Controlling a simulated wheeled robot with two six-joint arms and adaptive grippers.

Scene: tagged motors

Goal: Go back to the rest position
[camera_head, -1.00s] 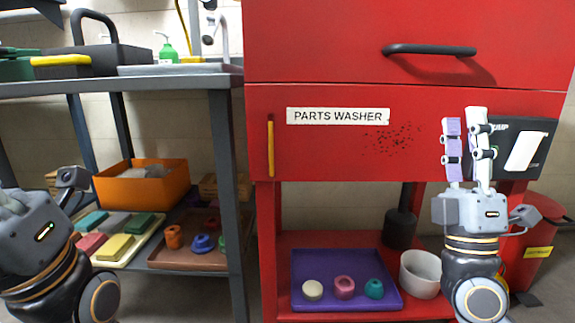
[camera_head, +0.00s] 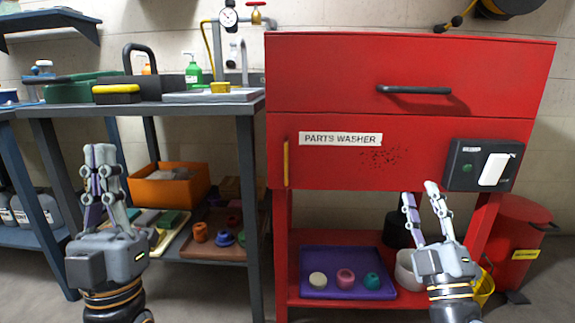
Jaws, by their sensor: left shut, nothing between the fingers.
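My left gripper (camera_head: 100,152) points up at the left, in front of the grey bench. Its fingers are together with nothing between them. My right gripper (camera_head: 420,190) points up at the lower right, in front of the red parts washer (camera_head: 400,75). Its two fingers stand apart and I see nothing between them. Its hand partly hides the white round container (camera_head: 405,270) on the washer's lower shelf.
The grey bench (camera_head: 190,108) stands left of the washer. Its lower shelf holds an orange bin (camera_head: 165,190) and trays of coloured parts. A purple tray (camera_head: 345,291) with three parts lies under the washer. A red bin (camera_head: 520,230) stands at the right. Floor shows between them.

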